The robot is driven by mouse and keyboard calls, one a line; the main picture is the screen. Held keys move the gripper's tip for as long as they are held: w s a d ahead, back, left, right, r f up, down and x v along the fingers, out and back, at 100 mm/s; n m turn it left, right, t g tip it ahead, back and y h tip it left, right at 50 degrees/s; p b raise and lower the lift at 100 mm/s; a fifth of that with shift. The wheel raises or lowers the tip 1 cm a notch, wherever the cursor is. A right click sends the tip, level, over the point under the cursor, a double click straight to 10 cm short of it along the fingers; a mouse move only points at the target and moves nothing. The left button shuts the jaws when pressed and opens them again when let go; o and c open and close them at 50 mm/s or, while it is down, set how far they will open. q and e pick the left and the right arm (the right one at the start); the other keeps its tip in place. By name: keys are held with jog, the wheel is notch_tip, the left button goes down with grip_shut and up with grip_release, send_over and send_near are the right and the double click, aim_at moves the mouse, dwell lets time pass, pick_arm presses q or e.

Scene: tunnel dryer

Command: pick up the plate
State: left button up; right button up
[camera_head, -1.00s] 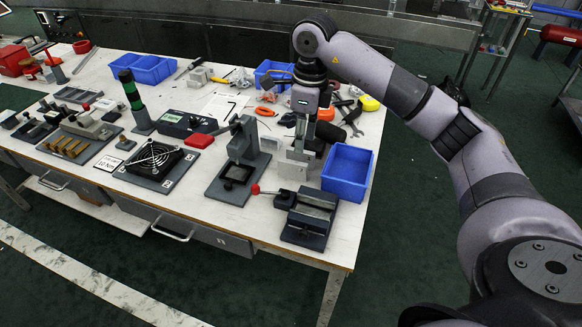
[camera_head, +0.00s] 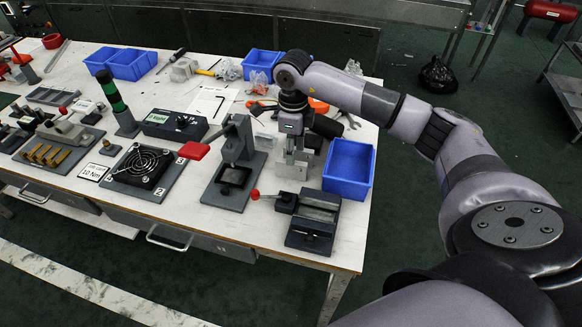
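No item can be clearly picked out as the plate. A small dark square piece (camera_head: 235,176) lies on the base of the grey hand press (camera_head: 238,143), and a flat grey surface shows on the vise (camera_head: 318,214) at the front right. My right gripper (camera_head: 291,172) points down over the table, between the press and the right blue bin (camera_head: 348,168), behind the vise. Its fingers merge with grey metal there, so I cannot tell whether it is open or holds anything. My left gripper is out of view.
More blue bins (camera_head: 132,64) and loose tools lie at the back. The table's front strip is mostly clear.

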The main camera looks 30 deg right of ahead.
aim_at(292, 177)
jog(key=shift+f, duration=0.35)
jog(key=shift+s+a+f, duration=0.1)
jog(key=shift+s+f, duration=0.05)
jog(key=shift+f, duration=0.4)
jog(key=f, duration=0.1)
jog(key=f+p, duration=0.1)
jog(key=f, duration=0.1)
jog(key=shift+a+f, duration=0.2)
jog(key=shift+f, duration=0.45)
jog(key=c, duration=0.8)
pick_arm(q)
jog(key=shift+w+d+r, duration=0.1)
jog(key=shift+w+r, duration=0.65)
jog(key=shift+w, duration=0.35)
pick_arm(e)
grip_shut()
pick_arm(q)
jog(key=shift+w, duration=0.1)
